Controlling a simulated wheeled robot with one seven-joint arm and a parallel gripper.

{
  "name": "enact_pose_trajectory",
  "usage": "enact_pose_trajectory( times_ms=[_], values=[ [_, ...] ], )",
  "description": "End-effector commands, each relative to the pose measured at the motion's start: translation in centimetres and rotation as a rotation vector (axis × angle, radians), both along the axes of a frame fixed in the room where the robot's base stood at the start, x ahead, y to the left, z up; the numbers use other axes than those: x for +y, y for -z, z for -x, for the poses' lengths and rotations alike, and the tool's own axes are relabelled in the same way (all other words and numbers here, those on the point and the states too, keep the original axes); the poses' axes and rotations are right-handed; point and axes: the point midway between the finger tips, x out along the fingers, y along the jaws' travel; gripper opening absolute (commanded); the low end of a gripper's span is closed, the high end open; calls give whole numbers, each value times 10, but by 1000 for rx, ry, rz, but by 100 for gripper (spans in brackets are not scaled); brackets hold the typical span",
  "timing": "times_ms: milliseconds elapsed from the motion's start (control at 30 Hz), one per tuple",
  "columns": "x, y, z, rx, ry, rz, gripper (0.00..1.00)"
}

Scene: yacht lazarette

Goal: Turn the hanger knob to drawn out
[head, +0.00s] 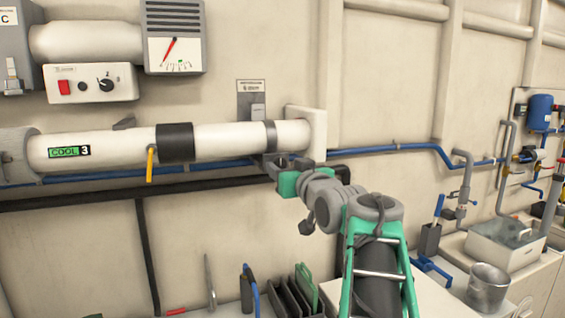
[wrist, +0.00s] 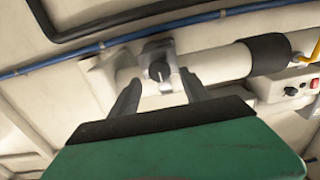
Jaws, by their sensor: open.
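The hanger knob (wrist: 158,70) is a small dark grey knob on a grey bracket at the white pipe, seen in the wrist view. My gripper (wrist: 160,84) is open, with one dark finger on each side of the knob. I cannot tell whether the fingers touch it. In the head view, my gripper (head: 279,161) is at the underside of the pipe (head: 225,137), by the grey hanger band (head: 270,136). My gripper hides the knob there.
A yellow lever (head: 150,164) hangs under the pipe, left of my gripper. A blue pipe (head: 400,147) and a black rail (head: 90,196) run along the wall. A bench with racks (head: 290,297), a metal pot (head: 488,287) and a sink (head: 507,243) stands below.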

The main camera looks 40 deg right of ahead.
Motion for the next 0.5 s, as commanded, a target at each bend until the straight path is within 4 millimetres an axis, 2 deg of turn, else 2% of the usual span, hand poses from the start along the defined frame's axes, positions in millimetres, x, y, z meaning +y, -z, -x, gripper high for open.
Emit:
enact_pose_trajectory(
  times_ms=[100,200,433,500],
  values=[
    [-4,-2,-18,0,-1,-2,55],
    [-6,0,-24,1,0,-1,55],
    [-7,1,-25,1,1,0,55],
    [-7,1,-25,1,1,0,49]
  ],
)
